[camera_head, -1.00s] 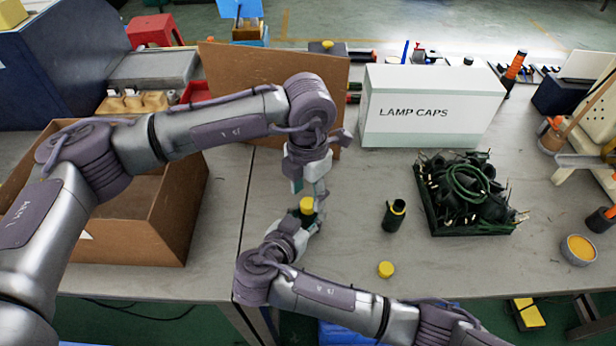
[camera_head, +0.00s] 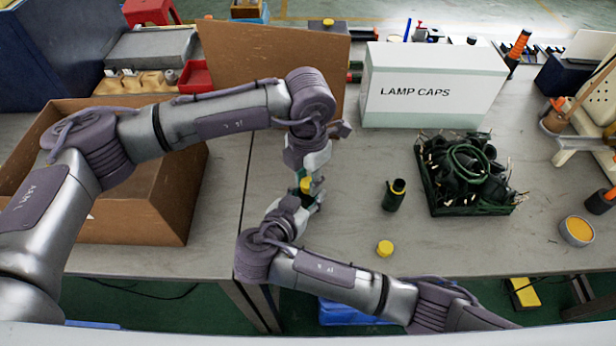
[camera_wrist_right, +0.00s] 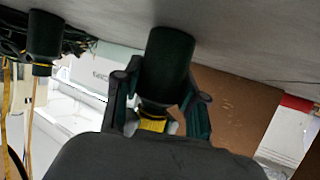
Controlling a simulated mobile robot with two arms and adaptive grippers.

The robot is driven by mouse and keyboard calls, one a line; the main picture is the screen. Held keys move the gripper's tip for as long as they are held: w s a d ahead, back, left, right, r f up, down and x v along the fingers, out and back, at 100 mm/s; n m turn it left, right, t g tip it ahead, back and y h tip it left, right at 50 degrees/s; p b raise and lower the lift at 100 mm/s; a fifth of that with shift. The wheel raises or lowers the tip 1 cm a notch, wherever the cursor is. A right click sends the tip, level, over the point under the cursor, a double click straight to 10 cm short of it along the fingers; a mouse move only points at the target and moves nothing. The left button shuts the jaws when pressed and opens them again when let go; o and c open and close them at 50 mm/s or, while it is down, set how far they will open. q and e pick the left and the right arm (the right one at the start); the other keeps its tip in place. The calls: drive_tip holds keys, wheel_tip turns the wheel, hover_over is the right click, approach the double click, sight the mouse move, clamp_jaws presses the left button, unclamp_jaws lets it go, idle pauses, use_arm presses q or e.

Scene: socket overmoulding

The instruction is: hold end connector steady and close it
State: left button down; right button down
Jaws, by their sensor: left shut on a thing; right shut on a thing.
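The end connector is a dark green cylinder (camera_wrist_right: 168,65) with a yellow cap (camera_head: 306,185), near the middle of the table in the head view. The yellow also shows in the right wrist view (camera_wrist_right: 152,125). My right gripper (camera_wrist_right: 160,98) is shut on the green body, a finger on each side. My left gripper (camera_head: 308,180) comes from above and is shut at the yellow cap. Its fingertips partly overlap the cap, so their exact contact is hard to see. Whether the cap is fully seated cannot be told.
Another green connector (camera_head: 393,196) stands to the right, and a loose yellow cap (camera_head: 385,249) lies nearer. A tray of black parts (camera_head: 470,210), a white "LAMP CAPS" box (camera_head: 430,92) and an open cardboard box (camera_head: 150,225) surround the work area. Table between is clear.

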use_arm(q)
drive_tip(key=c, duration=0.8)
unclamp_jaws()
drive_tip(key=shift+r, duration=0.1)
wheel_tip(320, 180, up, 12)
drive_tip(key=shift+f, duration=0.1)
use_arm(e)
drive_tip(key=c, duration=0.6)
unclamp_jaws()
drive_tip(key=shift+s, duration=0.1)
